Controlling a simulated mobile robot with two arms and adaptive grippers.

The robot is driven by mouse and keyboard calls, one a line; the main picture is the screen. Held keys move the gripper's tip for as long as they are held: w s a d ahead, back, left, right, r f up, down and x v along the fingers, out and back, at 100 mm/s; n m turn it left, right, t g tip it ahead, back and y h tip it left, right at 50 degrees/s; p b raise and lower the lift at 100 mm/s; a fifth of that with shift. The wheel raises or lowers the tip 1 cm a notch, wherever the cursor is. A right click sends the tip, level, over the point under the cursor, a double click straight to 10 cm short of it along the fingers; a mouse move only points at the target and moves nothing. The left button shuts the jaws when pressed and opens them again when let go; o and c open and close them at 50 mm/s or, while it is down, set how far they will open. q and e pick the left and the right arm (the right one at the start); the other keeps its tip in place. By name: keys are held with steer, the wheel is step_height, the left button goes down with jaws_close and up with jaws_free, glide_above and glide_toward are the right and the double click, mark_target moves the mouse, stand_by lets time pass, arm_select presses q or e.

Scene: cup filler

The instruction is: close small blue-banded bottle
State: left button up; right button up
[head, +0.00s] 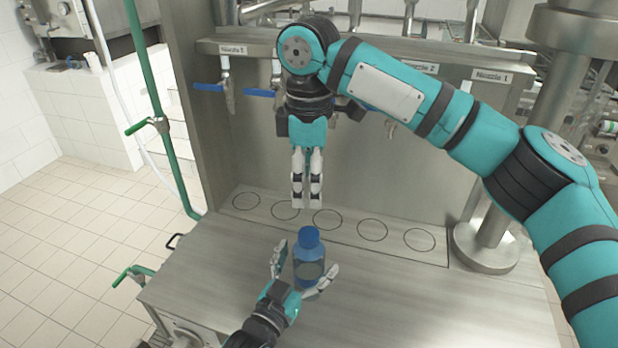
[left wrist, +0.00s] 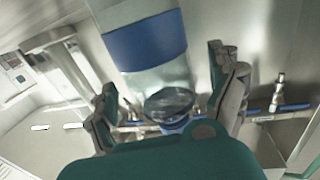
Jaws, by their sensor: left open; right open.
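The small bottle (head: 308,272) stands upright on the metal counter, with a blue cap-like top (head: 308,238). In the left wrist view the clear bottle shows its blue band (left wrist: 146,40), with a darker round part and some blue below it. I cannot tell how tightly the top sits. My left gripper (head: 309,257) is open, with one finger on each side of the bottle; it also shows in the left wrist view (left wrist: 165,88). Contact with the bottle is not clear. My right gripper (head: 307,190) is open, points down behind and above the bottle, and holds nothing visible.
Several marked circles (head: 327,219) run along the back of the counter (head: 400,300), under labelled nozzles with blue handles (head: 209,87). A thick metal post (head: 490,235) stands at the right. A green pipe (head: 158,110) rises at the left. The counter right of the bottle is clear.

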arm_select(q)
steer(key=v, duration=1.1)
